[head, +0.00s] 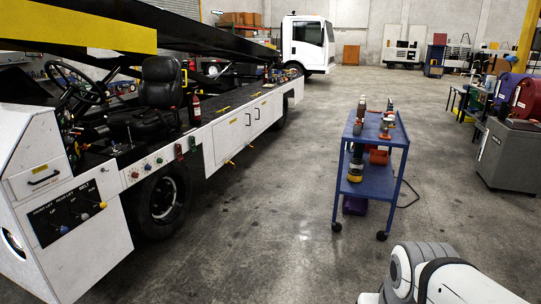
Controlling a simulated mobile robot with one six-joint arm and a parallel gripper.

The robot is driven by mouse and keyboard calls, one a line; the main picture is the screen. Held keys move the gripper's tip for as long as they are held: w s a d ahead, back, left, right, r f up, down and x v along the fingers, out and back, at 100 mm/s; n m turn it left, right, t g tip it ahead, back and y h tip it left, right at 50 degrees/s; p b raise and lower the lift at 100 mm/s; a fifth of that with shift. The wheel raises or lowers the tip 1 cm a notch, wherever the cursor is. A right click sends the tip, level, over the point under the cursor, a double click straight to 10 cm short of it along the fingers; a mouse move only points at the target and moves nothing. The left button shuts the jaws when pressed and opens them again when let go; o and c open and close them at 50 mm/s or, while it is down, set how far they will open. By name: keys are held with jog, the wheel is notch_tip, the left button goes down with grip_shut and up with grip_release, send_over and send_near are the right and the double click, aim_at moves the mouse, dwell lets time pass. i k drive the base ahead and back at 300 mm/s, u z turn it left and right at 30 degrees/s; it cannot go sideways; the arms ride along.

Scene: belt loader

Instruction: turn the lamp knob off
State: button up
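The white belt loader (88,260) fills the left side of the head view. A small panel on its side below the seat carries several coloured knobs (147,167); the labels are too small to read, so I cannot tell which is the lamp knob. A dark panel (72,222) on the near front has several levers with blue and yellow ends. A headlamp (12,242) shows at the left edge of the front. My gripper is out of view; only part of my white and grey arm shows at the lower right.
A blue cart (372,190) with tools and bottles stands right of the middle, with a cable on the floor beside it. A grey cabinet (508,160) stands at the right. A white truck (305,45) is at the back. The concrete floor (260,220) between loader and cart is clear.

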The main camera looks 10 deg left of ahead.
aim_at(68, 140)
jog(key=u, duration=0.3)
jog(key=i, duration=1.4)
jog(key=u, duration=1.3)
jog(key=i, duration=0.65)
jog(key=u, duration=0.4)
jog(key=k, duration=0.95)
jog(key=i, duration=1.7)
jog(key=z, duration=0.45)
